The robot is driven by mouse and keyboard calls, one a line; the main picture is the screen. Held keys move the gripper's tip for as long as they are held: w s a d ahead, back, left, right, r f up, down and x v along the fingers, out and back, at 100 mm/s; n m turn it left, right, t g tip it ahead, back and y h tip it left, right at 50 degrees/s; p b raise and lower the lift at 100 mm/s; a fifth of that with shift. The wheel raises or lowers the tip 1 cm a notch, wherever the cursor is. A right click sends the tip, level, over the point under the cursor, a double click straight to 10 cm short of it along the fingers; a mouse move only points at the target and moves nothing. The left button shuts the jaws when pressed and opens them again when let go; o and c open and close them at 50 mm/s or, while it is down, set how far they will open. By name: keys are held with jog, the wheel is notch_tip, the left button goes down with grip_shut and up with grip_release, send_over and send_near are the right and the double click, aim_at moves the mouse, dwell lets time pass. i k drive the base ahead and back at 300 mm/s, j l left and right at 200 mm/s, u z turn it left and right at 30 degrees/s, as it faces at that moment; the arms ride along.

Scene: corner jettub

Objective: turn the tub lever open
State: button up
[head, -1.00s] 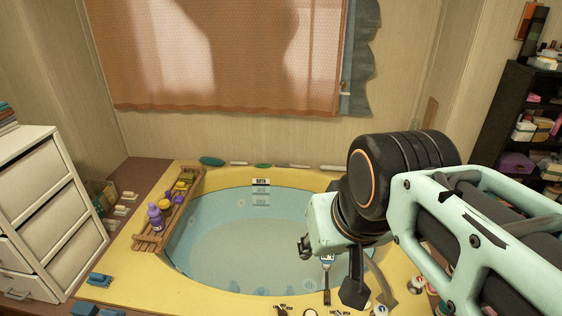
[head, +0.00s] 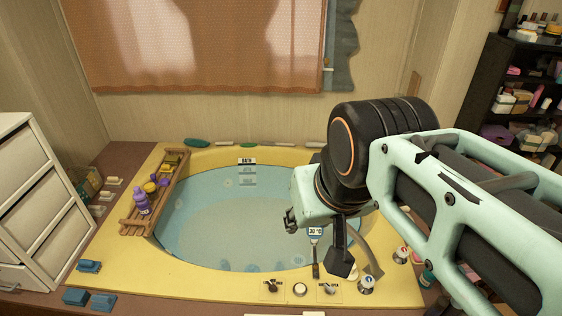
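The yellow corner tub (head: 110,262) is filled with blue water. Along its near rim sit a small dark lever on a labelled plate (head: 272,287), a round white button (head: 300,289) and a second small lever on a plate (head: 328,289). The label print is too small to read surely. A curved spout (head: 375,258) with two knobs, one at the right (head: 402,254) and one nearer (head: 366,285), stands at the right rim. My gripper (head: 316,243) hangs above the tub's right side, beyond the levers. Its dark fingers are spread apart with nothing visibly held, touching no lever.
A thermometer (head: 315,234) reading 30 °C shows between my fingers. A wooden rack (head: 152,195) with bottles crosses the tub's left side. White drawers (head: 40,205) stand at left, a dark shelf (head: 490,95) at right. Blue blocks (head: 88,297) lie at front left.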

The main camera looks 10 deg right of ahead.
aim_at(329, 290)
jog(key=l+z, duration=0.25)
jog(key=z, duration=0.3)
jog(key=j+z, duration=0.2)
jog(key=k+j, duration=0.05)
